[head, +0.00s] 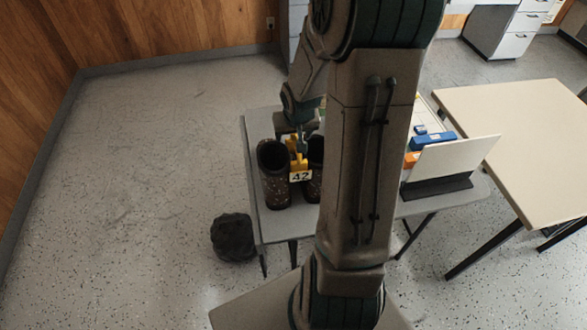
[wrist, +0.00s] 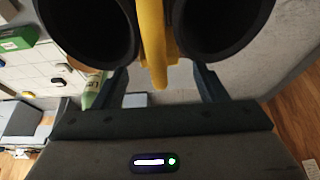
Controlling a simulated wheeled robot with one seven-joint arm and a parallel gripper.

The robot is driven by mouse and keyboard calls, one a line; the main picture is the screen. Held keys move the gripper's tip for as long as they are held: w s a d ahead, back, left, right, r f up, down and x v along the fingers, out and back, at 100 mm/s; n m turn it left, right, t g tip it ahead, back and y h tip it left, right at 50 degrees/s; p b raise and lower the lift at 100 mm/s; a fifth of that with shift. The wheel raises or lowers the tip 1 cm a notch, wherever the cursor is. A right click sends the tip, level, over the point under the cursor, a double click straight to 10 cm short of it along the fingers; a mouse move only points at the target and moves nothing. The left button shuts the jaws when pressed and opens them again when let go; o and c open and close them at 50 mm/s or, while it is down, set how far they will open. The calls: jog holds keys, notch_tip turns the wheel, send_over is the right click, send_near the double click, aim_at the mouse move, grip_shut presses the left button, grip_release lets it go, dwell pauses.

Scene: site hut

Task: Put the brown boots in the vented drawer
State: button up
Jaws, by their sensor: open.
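The brown boots (head: 273,180) stand upright as a pair on a grey table (head: 285,226). A yellow clip (head: 298,158) with a "42" tag (head: 301,177) sits between them. The right boot is partly hidden behind my arm. My gripper (head: 296,136) is just above and behind the clip. In the wrist view the boots' dark openings (wrist: 88,30) fill the top, and the yellow clip (wrist: 152,40) hangs between the open fingers (wrist: 160,88), with space on both sides. I cannot pick out a vented drawer; a white drawer cabinet (head: 507,32) stands far back right.
A white panel in a dark stand (head: 453,163) and a blue box (head: 432,141) are on the table's right side. A beige table (head: 525,130) stands to the right. A black bag-like lump (head: 233,238) lies by the table's left leg. The floor at left is clear.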

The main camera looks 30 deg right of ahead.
jog(key=shift+w+f, duration=0.15)
jog(key=shift+f, duration=0.25)
grip_shut()
jog(key=shift+r, duration=0.1)
jog(key=shift+d+r, duration=0.1)
